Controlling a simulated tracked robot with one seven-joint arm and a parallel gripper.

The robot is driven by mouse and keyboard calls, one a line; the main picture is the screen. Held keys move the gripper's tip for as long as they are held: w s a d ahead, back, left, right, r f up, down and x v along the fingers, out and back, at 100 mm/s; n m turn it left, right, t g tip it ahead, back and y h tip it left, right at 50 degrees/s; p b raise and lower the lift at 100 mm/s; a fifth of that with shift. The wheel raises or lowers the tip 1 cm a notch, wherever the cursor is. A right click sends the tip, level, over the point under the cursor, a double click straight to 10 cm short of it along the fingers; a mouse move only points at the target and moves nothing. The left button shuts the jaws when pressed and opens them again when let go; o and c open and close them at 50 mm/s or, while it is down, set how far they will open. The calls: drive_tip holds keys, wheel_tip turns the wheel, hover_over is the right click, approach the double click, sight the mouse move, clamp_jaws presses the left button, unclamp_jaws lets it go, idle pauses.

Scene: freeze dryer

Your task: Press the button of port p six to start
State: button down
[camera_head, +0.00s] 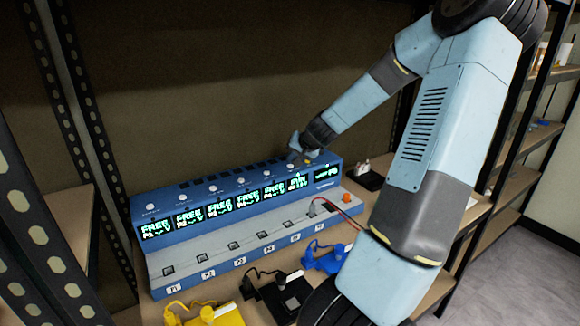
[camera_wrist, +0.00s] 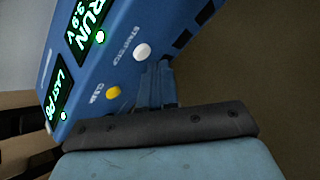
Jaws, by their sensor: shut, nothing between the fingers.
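The blue charger-like unit (camera_head: 200,225) stands on the shelf with a row of lit displays. The leftmost several read FREE; the display near my gripper reads RUN (camera_head: 297,182), and in the wrist view it reads RUN 9.9 V (camera_wrist: 88,28). Beside it a small display reads LAST P6 (camera_wrist: 59,92). The white START/STOP button (camera_wrist: 142,51) and yellow CLEAR button (camera_wrist: 113,92) show in the wrist view. My gripper (camera_head: 297,150) is shut and empty at the unit's top right end. Its fingertips (camera_wrist: 157,78) are close to the white button; I cannot tell whether they touch.
Yellow (camera_head: 222,315), black (camera_head: 287,297) and blue (camera_head: 325,258) devices with cables lie in front. Metal shelf posts (camera_head: 80,110) stand at left. A black-and-white adapter (camera_head: 368,176) sits behind.

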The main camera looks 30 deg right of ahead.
wheel_tip(320, 180, up, 6)
idle(0.9)
idle(0.6)
